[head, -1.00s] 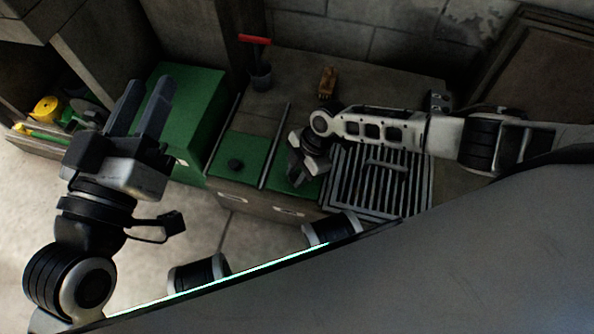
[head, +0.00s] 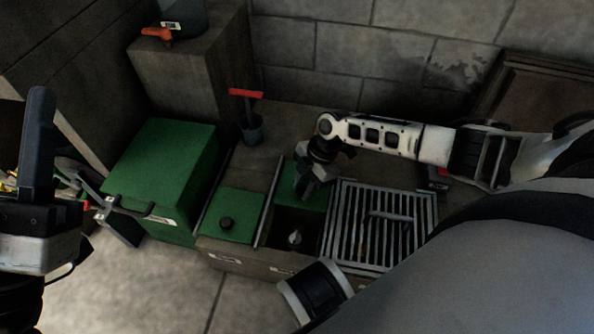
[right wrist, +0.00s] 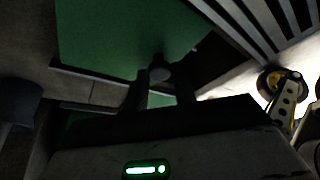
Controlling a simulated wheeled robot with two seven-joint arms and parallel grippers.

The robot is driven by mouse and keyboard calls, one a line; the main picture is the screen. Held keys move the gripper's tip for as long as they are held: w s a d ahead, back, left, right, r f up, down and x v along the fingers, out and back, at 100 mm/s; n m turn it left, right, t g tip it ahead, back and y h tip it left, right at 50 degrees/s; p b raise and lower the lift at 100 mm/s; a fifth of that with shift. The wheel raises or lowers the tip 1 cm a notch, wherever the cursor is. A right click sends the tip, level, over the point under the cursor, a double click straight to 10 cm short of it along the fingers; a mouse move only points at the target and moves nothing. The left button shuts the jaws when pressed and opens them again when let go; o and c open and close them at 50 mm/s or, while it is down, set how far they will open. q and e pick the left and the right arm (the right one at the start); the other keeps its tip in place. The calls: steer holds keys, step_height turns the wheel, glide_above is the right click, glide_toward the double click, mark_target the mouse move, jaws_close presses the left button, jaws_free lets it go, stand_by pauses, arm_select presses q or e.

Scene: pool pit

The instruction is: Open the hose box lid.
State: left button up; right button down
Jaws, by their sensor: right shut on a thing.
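The large green box (head: 165,165), with a dark bar handle (head: 135,208) and a pale label on its front, stands left of centre and looks like the hose box. Its top is down. My right gripper (head: 304,190) is shut on the knob (right wrist: 160,72) of a smaller green hatch lid (head: 316,197), which also shows in the right wrist view (right wrist: 110,35). This lid sits back from a dark opening (head: 283,232) with a small pale fitting inside. My left gripper (head: 75,190) is at the left edge, left of the box; its finger gap is unclear.
Another green hatch lid (head: 238,203) with a black knob lies shut beside the opening. A slatted grate (head: 385,215) is to the right. Open floor lies in front.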

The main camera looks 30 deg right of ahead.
steer(key=c, duration=1.1)
jaws_free()
steer(key=shift+c, duration=0.2)
steer(key=shift+d+r, duration=0.1)
steer(key=shift+r, duration=0.15)
arm_select(q)
step_height(320, 180, down, 11)
steer(key=s+n+g+y+p, duration=0.1)
steer(key=n+g+y+p, duration=0.4)
steer(key=n, duration=0.4)
steer(key=shift+d+r+n+y+p, duration=0.2)
steer(key=shift+d+n+y+p, duration=0.2)
steer(key=shift+y+p, duration=0.55)
arm_select(e)
steer(key=v, duration=1.5)
steer(key=shift+r, duration=0.2)
arm_select(q)
steer(key=shift+r, duration=0.1)
arm_select(e)
steer(key=shift+r, duration=0.1)
